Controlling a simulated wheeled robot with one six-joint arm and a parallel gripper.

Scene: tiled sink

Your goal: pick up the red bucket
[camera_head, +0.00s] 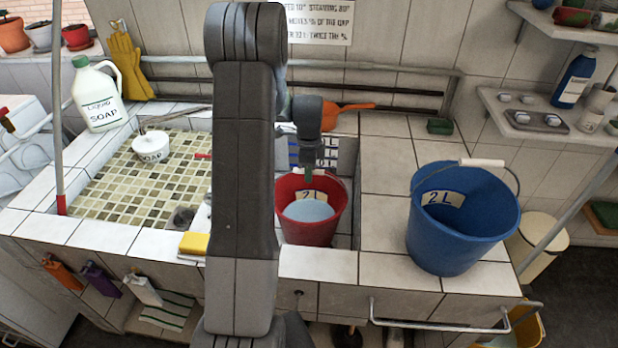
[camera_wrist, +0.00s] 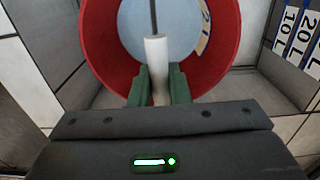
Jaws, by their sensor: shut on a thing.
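The red bucket (camera_head: 311,230) stands in the sink recess at the middle of the head view, with a pale bluish surface inside and a "2 L" label. In the wrist view the red bucket (camera_wrist: 231,38) is seen from above, its rim around the pale inside. My gripper (camera_head: 307,176) reaches down over the bucket. In the wrist view its green fingers (camera_wrist: 160,85) are shut on the white handle grip (camera_wrist: 156,52) of the bucket. Whether the bucket's base touches the sink floor is hidden.
A blue bucket (camera_head: 462,220) stands on the tiled counter to the right. A sponge (camera_head: 194,243) lies on the front ledge at left. An orange scoop (camera_head: 340,112) lies behind the recess. A soap jug (camera_head: 97,95) stands at back left. Recess walls are close around the red bucket.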

